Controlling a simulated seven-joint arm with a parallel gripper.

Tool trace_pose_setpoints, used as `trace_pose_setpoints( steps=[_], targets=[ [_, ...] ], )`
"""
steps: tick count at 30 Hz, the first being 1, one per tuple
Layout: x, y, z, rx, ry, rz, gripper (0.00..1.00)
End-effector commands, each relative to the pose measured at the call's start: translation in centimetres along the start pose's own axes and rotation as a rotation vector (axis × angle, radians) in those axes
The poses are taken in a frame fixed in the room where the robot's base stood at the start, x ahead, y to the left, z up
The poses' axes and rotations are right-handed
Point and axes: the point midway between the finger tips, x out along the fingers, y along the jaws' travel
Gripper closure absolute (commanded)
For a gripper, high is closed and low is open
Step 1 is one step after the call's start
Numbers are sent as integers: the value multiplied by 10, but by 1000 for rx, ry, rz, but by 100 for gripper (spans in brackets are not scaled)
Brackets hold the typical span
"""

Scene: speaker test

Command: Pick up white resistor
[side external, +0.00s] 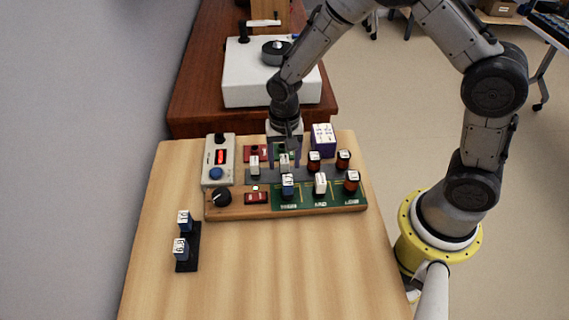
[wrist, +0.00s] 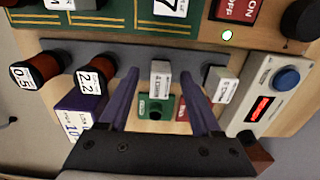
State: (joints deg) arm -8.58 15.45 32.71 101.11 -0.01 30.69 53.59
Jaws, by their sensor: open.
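A white resistor block (wrist: 160,76) stands upright on the dark grey strip, between the two fingers of my gripper (wrist: 158,84) in the wrist view. It also shows in the side view (side external: 284,161), under my gripper (side external: 284,152). My gripper is open, with one purple finger on each side of this block; I cannot tell whether either touches it. A second white block (wrist: 221,86) stands on the strip to the right in the wrist view, outside the fingers. A third white block (side external: 320,183) stands on the green board in the side view.
Red-brown blocks (wrist: 97,75) and a purple box (wrist: 78,112) stand close to the left finger.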

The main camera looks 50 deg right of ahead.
Motion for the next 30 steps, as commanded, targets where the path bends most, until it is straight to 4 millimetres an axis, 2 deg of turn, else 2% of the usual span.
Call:
trace_pose_setpoints(
  steps=[2,3,13,25,30],
  targets=[
    [0,0,0,0,0,0,35],
    [0,0,0,0,0,0,39],
    [0,0,0,0,0,0,98],
    [-2,0,0,0,0,0,100],
    [-12,0,0,0,1,-2,100]
  ],
)
